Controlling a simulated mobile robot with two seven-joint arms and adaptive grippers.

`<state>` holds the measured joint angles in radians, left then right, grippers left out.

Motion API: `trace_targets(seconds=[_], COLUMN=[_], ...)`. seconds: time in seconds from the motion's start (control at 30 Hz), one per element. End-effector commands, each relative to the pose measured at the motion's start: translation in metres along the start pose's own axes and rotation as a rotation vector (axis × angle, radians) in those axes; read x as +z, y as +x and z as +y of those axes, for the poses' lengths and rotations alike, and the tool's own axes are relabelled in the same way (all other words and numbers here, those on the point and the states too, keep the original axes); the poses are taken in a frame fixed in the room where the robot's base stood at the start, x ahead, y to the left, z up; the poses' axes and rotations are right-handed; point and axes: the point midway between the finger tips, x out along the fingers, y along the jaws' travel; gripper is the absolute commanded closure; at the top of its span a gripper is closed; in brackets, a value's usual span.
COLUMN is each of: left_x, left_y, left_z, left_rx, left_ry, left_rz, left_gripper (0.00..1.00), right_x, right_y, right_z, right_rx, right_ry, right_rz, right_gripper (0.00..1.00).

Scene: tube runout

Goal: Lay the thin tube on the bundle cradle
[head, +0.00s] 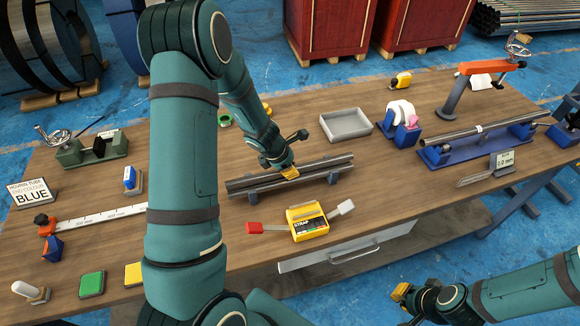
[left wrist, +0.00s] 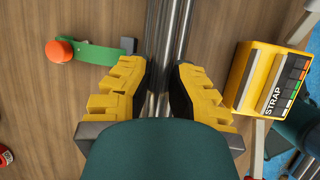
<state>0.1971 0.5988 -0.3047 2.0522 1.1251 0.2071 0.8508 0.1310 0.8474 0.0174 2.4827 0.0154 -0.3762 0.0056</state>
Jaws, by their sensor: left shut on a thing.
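My left gripper (head: 289,172) is shut on a thin tube, low over the bundle cradle (head: 233,187) in the middle of the table. In the left wrist view several grey metal tubes (left wrist: 169,42) run side by side between the yellow fingers (left wrist: 158,95). In the head view dark tubes (head: 325,166) lie lengthwise along the cradle. The fingers hide the exact grip, and I cannot tell whether the held tube touches the others. My right gripper (head: 402,292) is off the table's front edge at lower right; its fingers are too unclear to read.
A yellow strap box (head: 308,222) stands just in front of the cradle, and a grey tray (head: 346,125) behind it. A blue stand with a long tube (head: 470,134) is at right. A green vise (head: 90,149) and a white ruler (head: 100,216) are at left.

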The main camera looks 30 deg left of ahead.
Motion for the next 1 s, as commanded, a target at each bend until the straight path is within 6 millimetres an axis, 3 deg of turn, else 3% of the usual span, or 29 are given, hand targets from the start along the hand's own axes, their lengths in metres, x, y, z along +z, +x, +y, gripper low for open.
trace_targets(seconds=[1.0], left_x=[-0.005], left_y=[0.013], left_z=[-0.002], left_rx=[0.0], left_ry=[0.0], left_rz=[-0.001], left_gripper=[1.0], right_x=[0.002], right_y=[0.013], right_z=[0.005], right_rx=[0.0], right_ry=[-0.001], right_rz=[0.0], right_gripper=[1.0])
